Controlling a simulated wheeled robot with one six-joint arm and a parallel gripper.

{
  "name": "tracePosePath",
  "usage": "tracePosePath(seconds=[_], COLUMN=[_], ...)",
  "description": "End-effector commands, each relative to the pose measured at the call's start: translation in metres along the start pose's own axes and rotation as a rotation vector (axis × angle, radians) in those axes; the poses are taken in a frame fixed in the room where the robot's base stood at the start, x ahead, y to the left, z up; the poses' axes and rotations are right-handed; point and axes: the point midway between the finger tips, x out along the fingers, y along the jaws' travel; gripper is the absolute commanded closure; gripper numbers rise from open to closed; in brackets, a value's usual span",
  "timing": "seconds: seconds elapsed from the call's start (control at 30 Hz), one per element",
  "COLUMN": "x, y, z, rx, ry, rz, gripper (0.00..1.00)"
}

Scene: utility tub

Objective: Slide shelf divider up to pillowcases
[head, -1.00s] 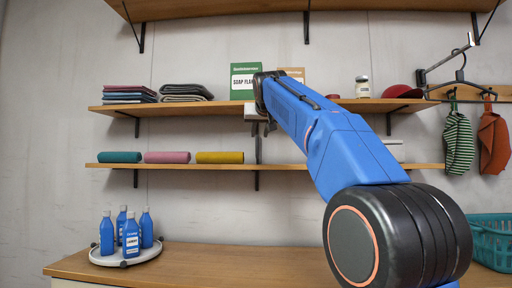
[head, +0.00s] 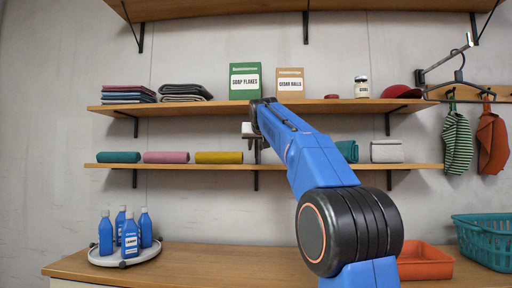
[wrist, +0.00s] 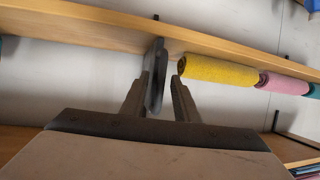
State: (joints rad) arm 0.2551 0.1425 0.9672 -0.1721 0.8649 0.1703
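The shelf divider, a thin dark grey upright plate (wrist: 156,62), stands on the lower shelf (head: 220,166), just right of the yellow roll; in the head view my arm mostly hides it. The wrist view is upside down. There my gripper (wrist: 163,80) has its fingers apart, with the divider between them, nearer the left finger. A gap shows by the right finger. Rolled cloths in yellow (head: 219,157), pink (head: 166,157) and teal (head: 118,157) lie in a row left of the divider. No label shows which cloths are pillowcases.
The upper shelf (head: 200,107) holds folded cloths (head: 128,94), boxes and a jar. Bare shelf lies between the yellow roll and the divider.

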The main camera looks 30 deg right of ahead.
Motion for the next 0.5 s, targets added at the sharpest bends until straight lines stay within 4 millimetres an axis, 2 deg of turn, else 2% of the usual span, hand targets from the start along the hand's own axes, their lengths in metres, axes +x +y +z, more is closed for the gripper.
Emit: tracePosePath(seconds=[0.13, 0.23, 0.27, 0.5], x=[-0.0002, -0.0003, -0.0003, -0.0007], y=[0.0, -0.0001, -0.0003, 0.0002], z=[-0.0001, -0.0001, -0.0001, -0.0001], rx=[0.0, 0.0, 0.0, 0.0], ry=[0.0, 0.0, 0.0, 0.001], rz=[0.0, 0.0, 0.0, -0.002], gripper=[0.72, 0.96, 1.0, 1.0])
